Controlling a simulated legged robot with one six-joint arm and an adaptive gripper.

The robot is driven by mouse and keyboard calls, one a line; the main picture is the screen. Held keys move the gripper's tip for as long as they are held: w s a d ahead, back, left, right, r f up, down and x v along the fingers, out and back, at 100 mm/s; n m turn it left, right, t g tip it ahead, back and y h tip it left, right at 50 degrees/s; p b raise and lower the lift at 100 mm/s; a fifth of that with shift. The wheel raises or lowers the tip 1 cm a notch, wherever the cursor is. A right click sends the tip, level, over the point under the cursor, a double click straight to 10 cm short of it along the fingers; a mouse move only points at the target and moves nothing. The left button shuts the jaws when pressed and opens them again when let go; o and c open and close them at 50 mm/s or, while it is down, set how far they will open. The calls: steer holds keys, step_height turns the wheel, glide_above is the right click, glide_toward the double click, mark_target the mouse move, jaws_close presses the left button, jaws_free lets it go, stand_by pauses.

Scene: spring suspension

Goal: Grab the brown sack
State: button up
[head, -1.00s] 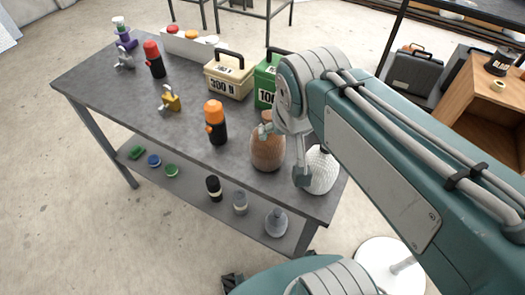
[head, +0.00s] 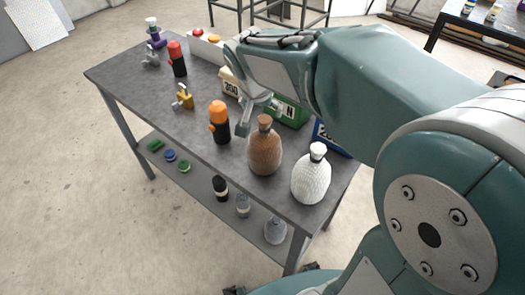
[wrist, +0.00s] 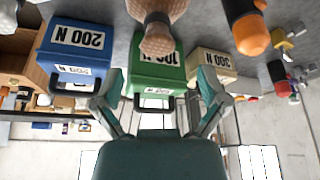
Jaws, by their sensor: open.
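The brown sack (head: 264,150), a textured bottle-like shape with a narrow neck, stands upright on the grey table near its right end. It also shows at the top middle of the wrist view (wrist: 157,22). My gripper (head: 262,112) is behind and a little left of the sack's top, near the green box. In the wrist view my gripper (wrist: 157,88) has its two fingers spread wide with nothing between them touching. The sack is apart from the fingers.
A white sack (head: 311,178) stands right of the brown one. An orange-capped black bottle (head: 219,122) stands to its left. Behind are a green box (head: 290,112), a blue box (head: 332,138) and a cream box (wrist: 212,65). The table's front edge is close to the sacks.

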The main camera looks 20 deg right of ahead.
mark_target(265, 119)
steer(key=x, duration=0.4)
steer(key=shift+s+d+f, duration=0.1)
steer(key=shift+d+f, duration=0.05)
steer(key=shift+f, duration=0.1)
steer(key=shift+w+a+f, duration=0.2)
steer(key=shift+a+f, duration=0.15)
steer(key=shift+f, duration=0.1)
steer(key=shift+d, duration=0.4)
steer(key=c, duration=0.5)
steer(key=shift+d, duration=0.1)
jaws_close()
